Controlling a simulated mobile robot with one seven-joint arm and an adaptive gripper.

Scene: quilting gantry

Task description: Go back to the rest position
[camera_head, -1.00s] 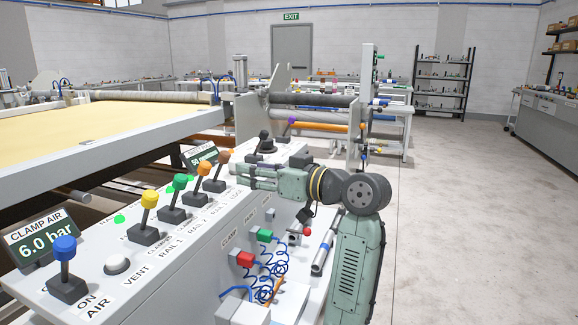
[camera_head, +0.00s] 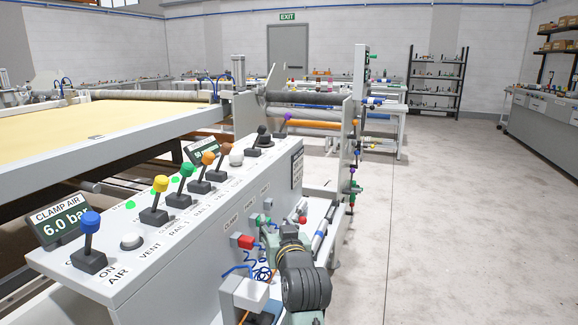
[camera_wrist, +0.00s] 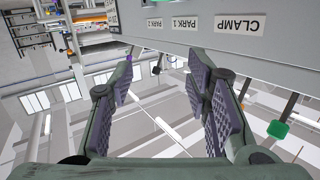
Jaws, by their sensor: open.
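My gripper shows in the wrist view (camera_wrist: 165,85) with its two padded fingers wide apart and nothing between them. In the head view my arm is folded low at the right front side of the grey control console (camera_head: 190,265), and the fingers are mostly hidden there. The upside-down CLAMP label (camera_wrist: 242,25) and PARK labels on the console front show at the top of the wrist view.
The console top carries a blue-knobbed lever (camera_head: 90,222), a yellow-knobbed lever (camera_head: 160,184) and several others. Rollers (camera_head: 305,99) stand behind. The floor (camera_head: 450,220) at right is clear.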

